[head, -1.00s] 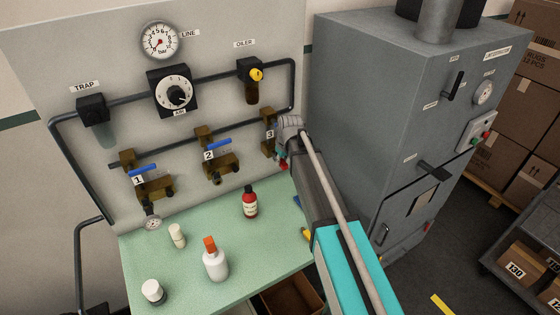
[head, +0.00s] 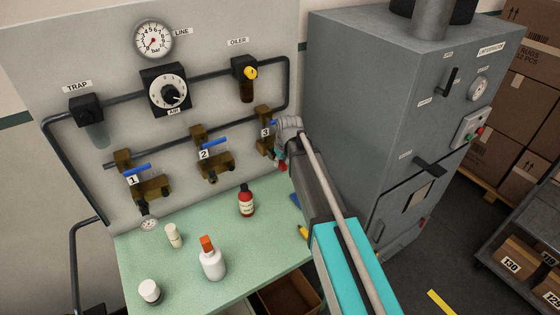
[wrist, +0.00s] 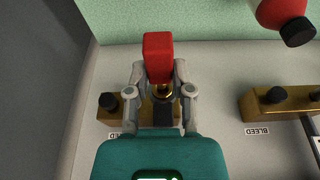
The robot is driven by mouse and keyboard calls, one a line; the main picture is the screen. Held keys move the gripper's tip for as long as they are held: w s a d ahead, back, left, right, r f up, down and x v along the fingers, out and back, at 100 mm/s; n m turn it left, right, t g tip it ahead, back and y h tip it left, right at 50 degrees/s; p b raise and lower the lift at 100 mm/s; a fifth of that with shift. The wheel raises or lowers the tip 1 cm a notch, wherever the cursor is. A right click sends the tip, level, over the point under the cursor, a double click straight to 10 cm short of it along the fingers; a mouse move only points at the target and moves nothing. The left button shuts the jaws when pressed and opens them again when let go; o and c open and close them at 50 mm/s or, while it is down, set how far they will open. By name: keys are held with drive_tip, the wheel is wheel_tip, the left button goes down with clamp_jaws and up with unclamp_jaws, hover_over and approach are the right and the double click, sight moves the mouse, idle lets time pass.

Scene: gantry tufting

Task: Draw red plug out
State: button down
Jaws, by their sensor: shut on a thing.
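The red plug (wrist: 158,57) is a block between the two fingertips of my gripper (wrist: 160,72) in the wrist view. My gripper is shut on it. A brass piece shows just below the plug; I cannot tell whether the plug is still seated in it. In the head view my gripper (head: 281,158) is at the right end of the panel, beside brass valve 3 (head: 263,117) with its blue lever. A small bit of red shows at the fingertips there. My arm hides part of this valve's lower end.
Valves 1 (head: 124,162) and 2 (head: 197,136) stand to the left on the panel. On the green bench (head: 190,285) are a red bottle (head: 246,202), an orange-capped white bottle (head: 212,261) and smaller containers. A grey cabinet (head: 350,100) stands close at the right.

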drive_tip(key=shift+s+d, duration=0.35)
drive_tip(key=shift+s, duration=0.15)
idle(0.4)
